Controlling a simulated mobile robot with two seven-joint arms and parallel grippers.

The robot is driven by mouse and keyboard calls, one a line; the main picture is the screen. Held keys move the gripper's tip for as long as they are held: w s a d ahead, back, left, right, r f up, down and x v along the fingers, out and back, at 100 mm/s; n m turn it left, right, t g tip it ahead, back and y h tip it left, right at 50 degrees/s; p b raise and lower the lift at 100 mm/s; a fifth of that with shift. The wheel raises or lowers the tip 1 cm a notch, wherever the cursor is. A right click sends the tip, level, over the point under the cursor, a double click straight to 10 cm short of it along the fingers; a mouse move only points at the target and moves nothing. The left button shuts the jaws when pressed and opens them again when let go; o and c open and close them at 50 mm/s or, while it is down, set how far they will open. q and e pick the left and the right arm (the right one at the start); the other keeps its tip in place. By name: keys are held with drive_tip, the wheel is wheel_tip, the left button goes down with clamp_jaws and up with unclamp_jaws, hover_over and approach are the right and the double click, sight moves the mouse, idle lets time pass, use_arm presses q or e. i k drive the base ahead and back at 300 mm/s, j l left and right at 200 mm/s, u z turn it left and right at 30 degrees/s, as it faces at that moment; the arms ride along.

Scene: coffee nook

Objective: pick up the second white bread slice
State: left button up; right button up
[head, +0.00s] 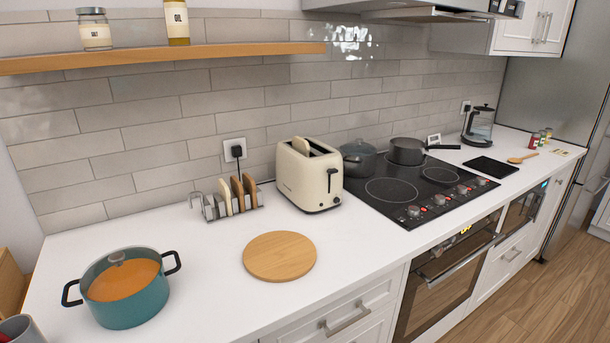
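A pale bread slice (226,196) stands upright in the wire toast rack (213,213), at the left of two browner slices (238,194). Another pale slice (301,146) sticks up out of a slot of the cream toaster (324,186), just right of the rack. Neither of my grippers is in view.
A round wooden board (279,257) lies in front of the toaster. A teal pot of orange soup (122,311) stands at front left. The black hob (410,191) with two dark pans is on the right. A wooden shelf (200,54) hangs above. Counter between pot and board is clear.

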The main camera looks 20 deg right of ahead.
sight(224, 189)
drive_tip(key=i+j+u, duration=0.35)
drive_tip(key=j, duration=0.2)
drive_tip(key=i+j+u, duration=0.3)
drive_tip(key=k+j+z, duration=0.3)
drive_tip(key=i+u, duration=0.35)
drive_tip(key=i, duration=0.1)
